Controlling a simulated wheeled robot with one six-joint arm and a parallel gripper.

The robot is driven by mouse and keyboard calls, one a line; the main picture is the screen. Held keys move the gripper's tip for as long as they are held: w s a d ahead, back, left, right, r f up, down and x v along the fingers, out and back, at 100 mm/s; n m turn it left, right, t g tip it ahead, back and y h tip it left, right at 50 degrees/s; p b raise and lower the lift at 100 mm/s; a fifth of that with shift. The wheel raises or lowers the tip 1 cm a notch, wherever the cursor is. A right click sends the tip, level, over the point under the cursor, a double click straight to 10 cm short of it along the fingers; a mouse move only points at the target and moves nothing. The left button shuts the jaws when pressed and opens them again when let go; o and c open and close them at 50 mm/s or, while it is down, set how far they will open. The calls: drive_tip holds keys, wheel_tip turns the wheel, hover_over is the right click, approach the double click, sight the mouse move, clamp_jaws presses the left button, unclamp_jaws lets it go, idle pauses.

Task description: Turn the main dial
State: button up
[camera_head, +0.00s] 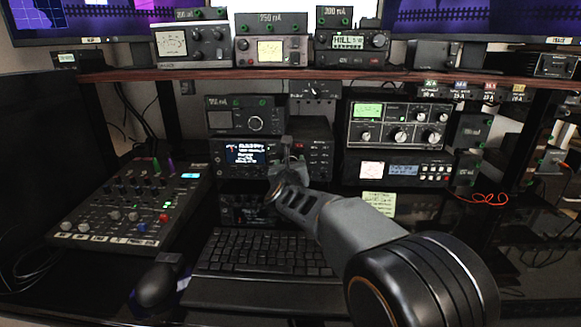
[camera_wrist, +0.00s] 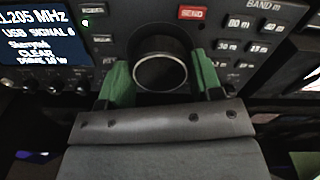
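The main dial (camera_wrist: 160,72) is a large dark round knob with a pale rim on the front of a black radio, right of its lit display (camera_wrist: 36,38). In the head view the radio (camera_head: 320,150) stands on the desk behind the keyboard, and my gripper covers the dial. My gripper (camera_wrist: 160,78) has green-padded fingers, one on each side of the dial. The fingers are spread wider than the dial's front rim, with a narrow gap at the sides. I cannot tell whether either pad touches the dial's darker base. My gripper also shows in the head view (camera_head: 287,160).
A keyboard (camera_head: 265,252) and a mouse (camera_head: 156,284) lie in front of the radio, and a mixer (camera_head: 130,210) is at left. Other radio gear (camera_head: 400,125) stands at right, under a wooden shelf (camera_head: 250,74). A red button (camera_wrist: 192,13) and band buttons (camera_wrist: 240,22) sit close to the dial.

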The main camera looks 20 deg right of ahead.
drive_tip(key=o, duration=0.4)
drive_tip(key=shift+s, duration=0.1)
drive_tip(key=p+v, duration=0.1)
drive_tip(key=v, duration=1.2)
drive_tip(key=shift+s+a+p, duration=0.15)
drive_tip(key=shift+s+p, duration=0.15)
drive_tip(key=shift+p, duration=0.1)
